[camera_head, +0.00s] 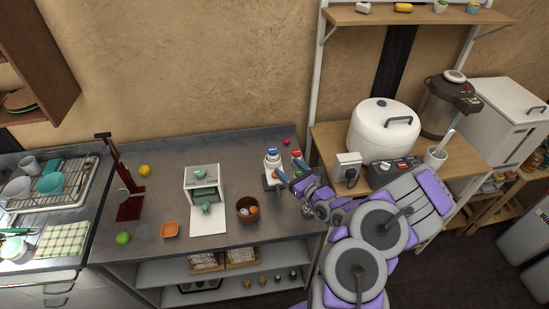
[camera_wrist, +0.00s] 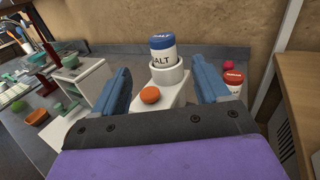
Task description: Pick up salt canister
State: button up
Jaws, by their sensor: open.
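A salt canister (camera_wrist: 162,44) with a blue lid and the word SALT stands upright in the wrist view. Its lower part sits behind or inside a white round rim on a white stand (camera_wrist: 172,92); I cannot tell which. In the head view the canister (camera_head: 272,154) is at the right part of the grey counter. My gripper (camera_wrist: 163,74) is open, its blue fingers apart, with the canister beyond and between them, not touching. My gripper also shows in the head view (camera_head: 291,170). A smaller red-lidded canister (camera_wrist: 233,80) stands right of the right finger, its label partly hidden.
An orange round object (camera_wrist: 150,95) lies on the white stand between the fingers. A pink-red ball (camera_wrist: 228,65) is behind. A white dispenser-like stand (camera_head: 204,190) and a brown bowl (camera_head: 247,208) are to the left. A wooden shelf (camera_head: 330,135) bounds the right.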

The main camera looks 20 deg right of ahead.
aim_at(270, 149)
jog(key=w+a, duration=0.2)
jog(key=w, duration=0.1)
jog(key=shift+w+b, duration=0.1)
jog(key=shift+b, duration=0.2)
jog(key=w, duration=0.1)
jog(key=w+d, duration=0.1)
jog(key=w, duration=0.1)
jog(key=shift+w+f+b, duration=0.1)
jog(key=shift+w+b, duration=0.1)
jog(key=shift+b, duration=0.1)
jog(key=shift+w+d, duration=0.4)
jog(key=w+a, duration=0.1)
jog(key=w, duration=0.1)
jog(key=w+a+b, duration=0.1)
jog(key=w, duration=0.1)
jog(key=shift+a, duration=0.2)
jog(key=shift+w, duration=0.45)
jog(key=shift+d, duration=0.75)
jog(key=shift+c, duration=1.3)
jog(key=shift+a, duration=0.6)
jog(key=c, duration=0.7)
jog(key=shift+d, duration=0.3)
jog(key=shift+c, duration=0.6)
